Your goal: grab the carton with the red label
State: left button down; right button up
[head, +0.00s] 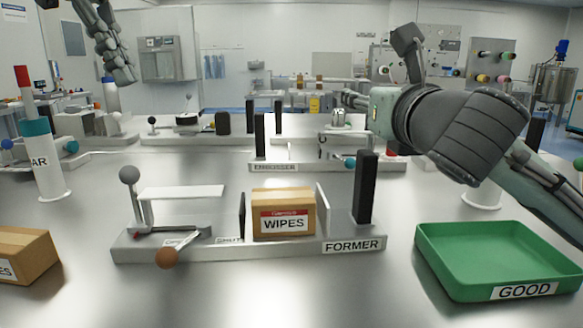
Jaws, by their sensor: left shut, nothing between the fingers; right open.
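A brown carton (284,212) with a white WIPES label topped by a red strip stands upright on the grey fixture marked FORMER (355,244). It sits between a dark plate on its left and a pale plate on its right. My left gripper (123,78) is shut and empty, high at the upper left, well apart from the carton. My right gripper (378,68) is open and empty at the upper right, above and beyond the carton, with its fingers spread.
Another carton (28,250), cut off by the left edge, shows only part of its label. A green tray marked GOOD (430,262) lies at the right. A black post (365,187) rises right of the carton. A ball-topped lever (130,176) stands at the fixture's left end.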

aim_at(290, 210)
jog(key=k+l, duration=0.1)
jog(key=k, duration=0.65)
jog(key=k+l, duration=0.1)
jog(key=k, duration=0.6)
